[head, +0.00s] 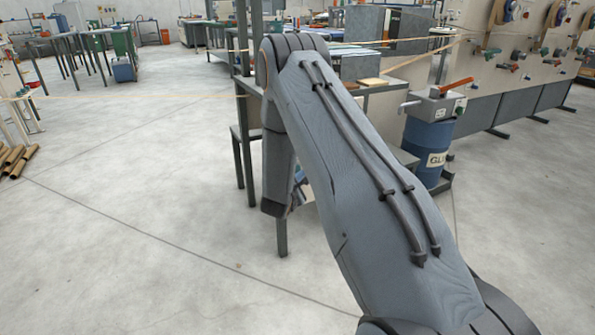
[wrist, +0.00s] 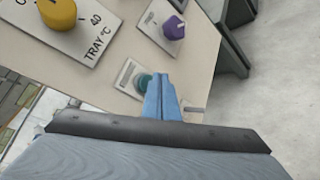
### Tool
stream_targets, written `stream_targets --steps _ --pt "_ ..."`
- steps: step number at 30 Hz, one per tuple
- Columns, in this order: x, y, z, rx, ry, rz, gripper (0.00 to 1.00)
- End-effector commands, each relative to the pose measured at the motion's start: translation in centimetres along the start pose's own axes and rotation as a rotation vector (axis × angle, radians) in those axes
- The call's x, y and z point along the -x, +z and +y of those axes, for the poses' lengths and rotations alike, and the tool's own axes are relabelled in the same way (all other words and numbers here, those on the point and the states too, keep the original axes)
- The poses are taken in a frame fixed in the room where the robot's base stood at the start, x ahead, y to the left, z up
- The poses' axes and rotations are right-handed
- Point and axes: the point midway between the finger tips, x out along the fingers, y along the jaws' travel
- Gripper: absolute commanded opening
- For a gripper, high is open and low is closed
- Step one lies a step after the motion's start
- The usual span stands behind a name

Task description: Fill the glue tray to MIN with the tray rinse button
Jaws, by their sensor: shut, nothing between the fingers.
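In the wrist view a beige control panel (wrist: 195,62) fills the upper part. A teal-green button (wrist: 142,82) with a small label plate (wrist: 128,74) sits near its lower edge; the label is too small to read. My gripper (wrist: 161,80) is shut and empty. Its blue fingertips appear just right of the teal button and overlap its edge in the picture; I cannot tell whether they touch. A yellow knob (wrist: 58,12) is on a plate marked TRAY °C, and a purple knob (wrist: 174,27) is on another plate. I cannot make out the glue tray or a MIN mark.
In the head view my arm hides much of the machine's frame (head: 243,95). A blue drum (head: 428,141) with a GLU label stands to the right, with a grey box (head: 433,105) on top. Tan strips stretch across the scene.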

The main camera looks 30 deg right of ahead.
Motion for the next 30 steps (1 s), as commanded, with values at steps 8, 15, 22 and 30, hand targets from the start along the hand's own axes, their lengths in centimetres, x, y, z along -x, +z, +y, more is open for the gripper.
stream_targets --steps 8,15,22,30 --pt "0.00 0.00 0.00 0.000 0.000 0.000 0.00" --pt "0.00 0.00 0.00 0.000 0.000 0.000 0.00" --pt "-0.26 -0.19 0.19 -0.001 0.000 0.000 0.00" --pt "-0.58 -0.42 0.43 0.000 0.000 0.000 0.00"
